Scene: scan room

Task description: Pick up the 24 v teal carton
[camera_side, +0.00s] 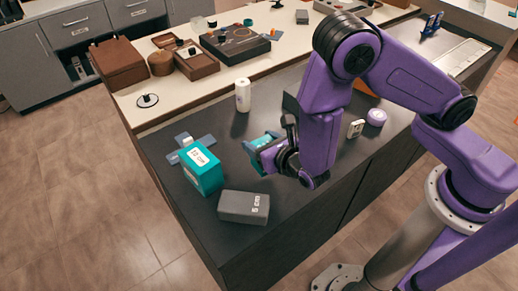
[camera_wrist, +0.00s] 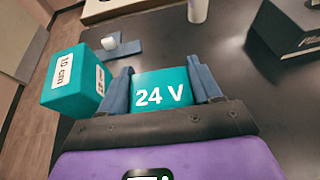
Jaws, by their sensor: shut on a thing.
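The teal carton marked "24 V" (camera_wrist: 162,92) sits between the two fingers of my gripper (camera_wrist: 163,88) in the wrist view. The fingers press on its left and right sides. In the side view my gripper (camera_side: 266,148) is low over the dark counter, and the teal carton (camera_side: 262,139) shows between its fingers, partly hidden by them. I cannot tell whether the carton touches the counter. Another teal carton (camera_side: 203,172), labelled in cm, stands to the left of my gripper; it also shows in the wrist view (camera_wrist: 72,82).
A grey box marked "5 cm" (camera_side: 243,207) lies near the counter's front edge. A blue-grey cross-shaped piece (camera_side: 181,139) lies behind the other teal carton. A white cylinder (camera_side: 243,95) stands farther back.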

